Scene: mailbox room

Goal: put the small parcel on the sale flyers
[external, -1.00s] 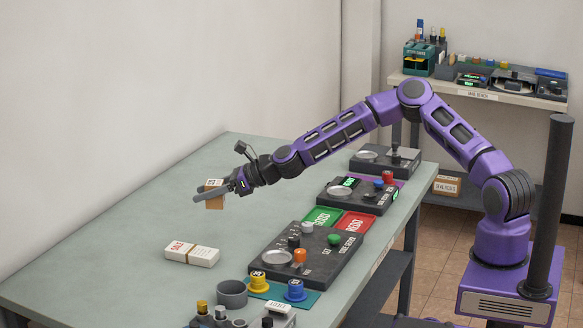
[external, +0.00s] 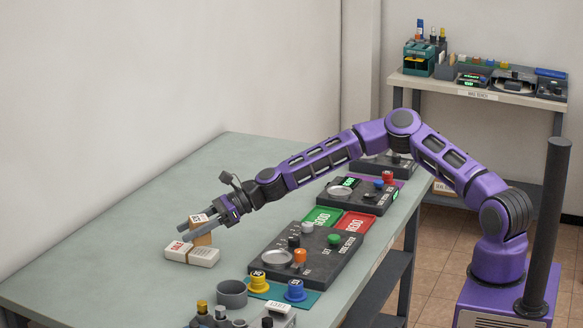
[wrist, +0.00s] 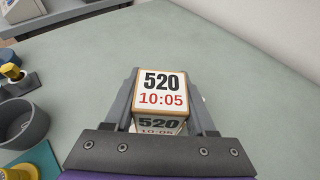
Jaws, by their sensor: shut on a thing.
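The small parcel (external: 201,233) is a brown box with a white label on top; in the wrist view the label on the parcel (wrist: 161,92) reads 520 and 10:05. My gripper (external: 197,228) is shut on it, one finger on each side. The sale flyers (external: 205,257) are a white bundle with red lettering lying on the table. The parcel is upright at the flyers, in front of or over their middle in the external view. I cannot tell whether it touches them. In the wrist view the flyers are mostly hidden behind the parcel and gripper.
A grey round cup (external: 232,294) and yellow and blue stamps (external: 295,290) stand near the front. A dark scale panel (external: 310,258) and the green and red trays (external: 354,224) lie to the right. The table's back left is clear.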

